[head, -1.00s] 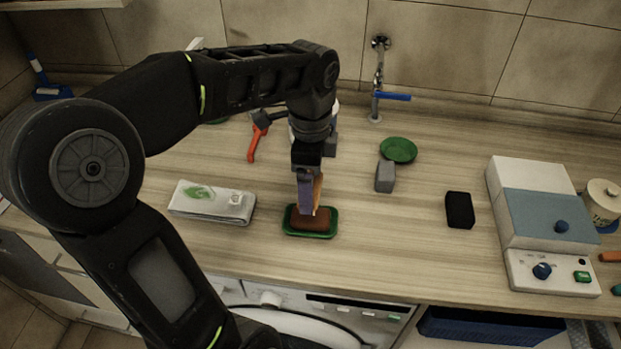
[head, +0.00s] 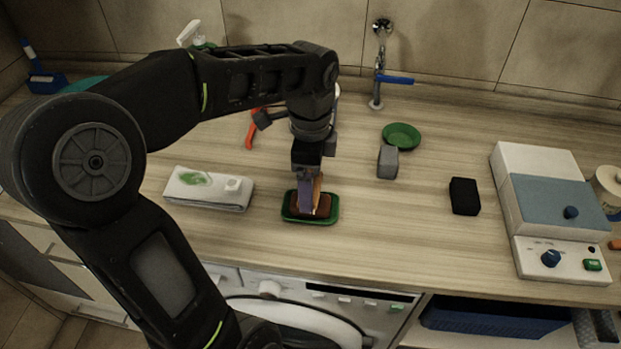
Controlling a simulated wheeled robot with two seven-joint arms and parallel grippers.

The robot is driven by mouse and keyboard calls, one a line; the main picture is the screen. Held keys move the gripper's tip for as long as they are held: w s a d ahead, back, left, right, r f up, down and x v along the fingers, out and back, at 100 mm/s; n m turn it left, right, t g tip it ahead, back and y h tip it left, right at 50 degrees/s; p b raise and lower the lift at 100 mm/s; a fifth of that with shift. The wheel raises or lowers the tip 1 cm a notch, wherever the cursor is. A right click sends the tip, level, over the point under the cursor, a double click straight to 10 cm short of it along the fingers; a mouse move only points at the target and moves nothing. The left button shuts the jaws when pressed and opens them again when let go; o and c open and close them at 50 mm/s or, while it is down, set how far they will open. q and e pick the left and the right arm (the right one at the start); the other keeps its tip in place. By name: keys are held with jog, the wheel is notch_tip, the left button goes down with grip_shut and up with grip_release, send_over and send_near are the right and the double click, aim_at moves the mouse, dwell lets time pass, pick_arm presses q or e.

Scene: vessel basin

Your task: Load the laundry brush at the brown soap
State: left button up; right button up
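The brown soap (head: 323,207) lies in a green dish (head: 290,218) near the worktop's front edge. My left gripper (head: 308,168) is above it, shut on the laundry brush (head: 304,192). The brush shows a lavender side and an orange-brown side and points down. Its lower end meets the soap in the picture and covers part of it; firm contact is hard to tell. My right gripper is not in view.
A folded white cloth or packet (head: 208,190) lies left of the dish. A grey block (head: 388,162), a green round dish (head: 402,135), a black block (head: 464,196) and a white-blue device (head: 550,200) stand to the right. A tap (head: 378,75) is behind.

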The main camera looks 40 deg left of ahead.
pick_arm(q)
jog(key=shift+f+b, duration=0.35)
jog(key=shift+f, duration=0.25)
dwell(1.7)
notch_tip(320, 180, up, 7)
jog(key=p, duration=0.6)
jog(key=shift+r, duration=0.1)
dwell(0.9)
